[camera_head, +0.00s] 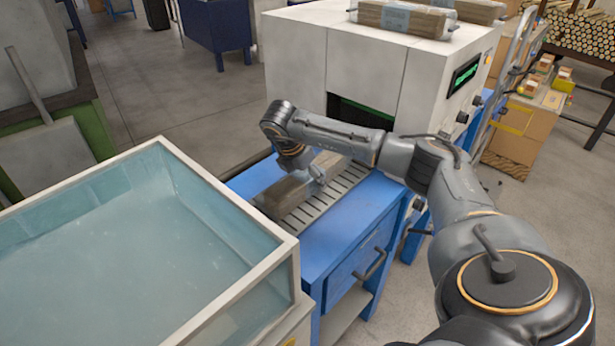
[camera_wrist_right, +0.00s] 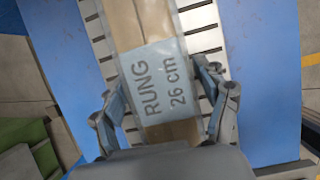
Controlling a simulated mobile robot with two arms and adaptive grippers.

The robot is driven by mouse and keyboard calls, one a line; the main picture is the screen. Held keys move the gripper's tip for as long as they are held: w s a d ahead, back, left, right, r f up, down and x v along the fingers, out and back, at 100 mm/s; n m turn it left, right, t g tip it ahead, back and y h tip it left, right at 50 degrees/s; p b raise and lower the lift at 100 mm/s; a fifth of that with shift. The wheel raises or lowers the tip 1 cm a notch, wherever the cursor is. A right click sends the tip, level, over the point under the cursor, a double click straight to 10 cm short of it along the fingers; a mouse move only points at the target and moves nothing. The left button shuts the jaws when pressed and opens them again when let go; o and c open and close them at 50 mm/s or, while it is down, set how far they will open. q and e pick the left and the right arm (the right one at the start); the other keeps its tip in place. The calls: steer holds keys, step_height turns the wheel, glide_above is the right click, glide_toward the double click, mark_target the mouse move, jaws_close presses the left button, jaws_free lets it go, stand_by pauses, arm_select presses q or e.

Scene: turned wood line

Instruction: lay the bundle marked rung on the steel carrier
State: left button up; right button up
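The bundle marked rung (camera_head: 287,195) is a long brown wood pack with a pale label. It lies along the slotted steel carrier (camera_head: 349,178) on the blue table. My right gripper (camera_wrist_right: 163,82) is over the bundle, one finger on each side. The fingers look slightly apart from it, with a narrow gap at the right finger. In the head view the arm partly hides the gripper and bundle. My left gripper is out of view.
A water-filled glass-sided tank (camera_head: 215,287) stands at the left, close to the blue table (camera_head: 345,254). A white machine (camera_head: 373,62) with a dark opening stands behind the carrier, with wrapped bundles (camera_head: 402,18) on top. Cartons (camera_head: 527,115) stand at the right.

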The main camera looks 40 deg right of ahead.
steer(key=shift+r, duration=0.1)
steer(key=shift+r, duration=0.2)
steer(key=b+v, duration=0.1)
steer(key=v, duration=0.7)
steer(key=shift+a+b, duration=0.15)
steer(key=shift+b, duration=0.15)
steer(key=v, duration=0.2)
steer(key=shift+a+r+p, duration=0.1)
steer(key=shift+r+p, duration=0.25)
steer(key=shift+r, duration=0.05)
steer(key=shift+s+a+r, duration=0.1)
steer(key=shift+a+r, duration=0.1)
steer(key=shift+r, duration=0.2)
